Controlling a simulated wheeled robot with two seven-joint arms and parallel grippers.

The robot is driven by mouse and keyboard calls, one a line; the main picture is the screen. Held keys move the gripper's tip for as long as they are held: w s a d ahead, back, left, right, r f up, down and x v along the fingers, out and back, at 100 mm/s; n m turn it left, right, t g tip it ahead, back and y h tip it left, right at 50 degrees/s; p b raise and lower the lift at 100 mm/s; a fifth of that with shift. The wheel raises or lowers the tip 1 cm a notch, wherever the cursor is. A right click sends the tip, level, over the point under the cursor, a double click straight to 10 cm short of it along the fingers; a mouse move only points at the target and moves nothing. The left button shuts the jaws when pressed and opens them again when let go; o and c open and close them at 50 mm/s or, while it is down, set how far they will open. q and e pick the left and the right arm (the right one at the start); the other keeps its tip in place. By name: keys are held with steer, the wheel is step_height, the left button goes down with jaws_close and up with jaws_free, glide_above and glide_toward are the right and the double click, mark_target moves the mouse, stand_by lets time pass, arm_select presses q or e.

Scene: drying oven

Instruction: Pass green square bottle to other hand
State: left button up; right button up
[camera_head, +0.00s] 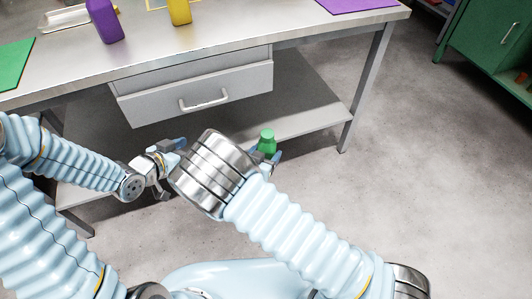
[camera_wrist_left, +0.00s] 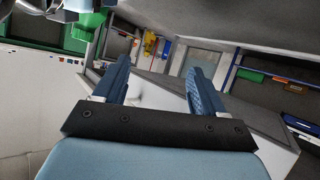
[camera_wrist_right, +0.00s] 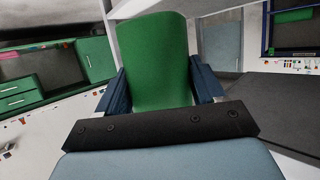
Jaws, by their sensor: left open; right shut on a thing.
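The green square bottle (camera_wrist_right: 155,60) fills the space between the fingers of my right gripper (camera_wrist_right: 160,88) in the right wrist view. In the head view the green bottle (camera_head: 267,141) shows its top beyond my right wrist, in front of the table; its lower part is hidden. My right gripper (camera_head: 268,154) is shut on it. My left gripper (camera_head: 168,168) is to the left of it, apart from the bottle. In the left wrist view my left gripper (camera_wrist_left: 158,85) is open with nothing between its fingers. A green piece (camera_wrist_left: 88,22), likely the bottle, shows at upper left.
The table (camera_head: 180,50) with a drawer (camera_head: 200,92) and lower shelf (camera_head: 310,125) stands just beyond the grippers. A purple bottle (camera_head: 104,20), a yellow bottle (camera_head: 179,11), a green mat (camera_head: 14,62) and a purple mat (camera_head: 352,4) are on it. Floor at right is clear.

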arm_select(q)
steer(key=s+d+f+n+g+y, duration=0.1)
steer(key=s+d+f+n+g, duration=0.2)
steer(key=s+f+g, duration=0.2)
steer(key=s+d+f+n+g+y, duration=0.2)
steer(key=s+f, duration=1)
steer(key=f, duration=0.6)
steer(key=d+n+g, duration=0.1)
steer(key=d+g, duration=0.1)
steer(key=shift+s+d+n+g, duration=0.15)
steer(key=shift+s+n+g, duration=0.15)
steer(key=shift+n+g, duration=0.1)
